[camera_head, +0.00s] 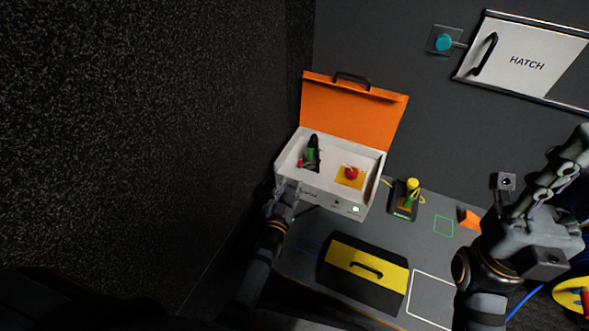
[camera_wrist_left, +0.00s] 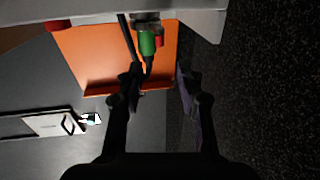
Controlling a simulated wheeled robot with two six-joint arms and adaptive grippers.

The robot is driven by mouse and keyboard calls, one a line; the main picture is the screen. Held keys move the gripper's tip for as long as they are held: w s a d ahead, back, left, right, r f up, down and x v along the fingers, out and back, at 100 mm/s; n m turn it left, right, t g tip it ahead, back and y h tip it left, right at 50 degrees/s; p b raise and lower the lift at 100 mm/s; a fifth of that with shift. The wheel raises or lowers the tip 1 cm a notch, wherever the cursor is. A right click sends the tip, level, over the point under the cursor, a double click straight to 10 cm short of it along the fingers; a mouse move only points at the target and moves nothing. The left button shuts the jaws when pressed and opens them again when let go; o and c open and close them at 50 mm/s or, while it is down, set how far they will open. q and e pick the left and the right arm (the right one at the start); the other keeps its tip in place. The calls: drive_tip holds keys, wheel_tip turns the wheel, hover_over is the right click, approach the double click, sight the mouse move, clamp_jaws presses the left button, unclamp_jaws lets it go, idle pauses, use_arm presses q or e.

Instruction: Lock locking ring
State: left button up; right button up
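A green cylindrical connector with a black cable (camera_head: 311,155) and a small red part (camera_head: 300,163) sits at the left inside the open white case (camera_head: 328,201). I cannot tell which part is the locking ring. In the left wrist view the green body (camera_wrist_left: 148,43) and red part (camera_wrist_left: 159,41) show beyond my fingertips, near the case edge. My left gripper (camera_head: 287,190) is at the case's front left; its fingers (camera_wrist_left: 160,82) are apart with nothing between them. My right gripper (camera_head: 565,160) is raised at the right, its fingertips unclear.
The orange lid (camera_head: 350,110) stands open behind the case. A red button (camera_head: 351,173) is inside the case. A black-and-yellow toolbox (camera_head: 366,268) and a small yellow-topped device (camera_head: 411,190) are on the counter. A dark wall (camera_head: 150,130) is close on the left.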

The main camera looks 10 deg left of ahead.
sight(300, 164)
use_arm(q)
drive_tip(key=w+b, duration=0.1)
drive_tip(key=w, duration=0.2)
drive_tip(key=w+b, duration=0.2)
drive_tip(key=w, duration=0.1)
drive_tip(key=w+b, duration=0.2)
drive_tip(key=w, duration=0.1)
drive_tip(key=shift+w+d+f, duration=0.15)
drive_tip(key=shift+d+f, duration=0.05)
drive_tip(key=shift+f, duration=0.05)
drive_tip(key=shift+w+r, duration=0.15)
drive_tip(key=shift+w, duration=0.15)
clamp_jaws()
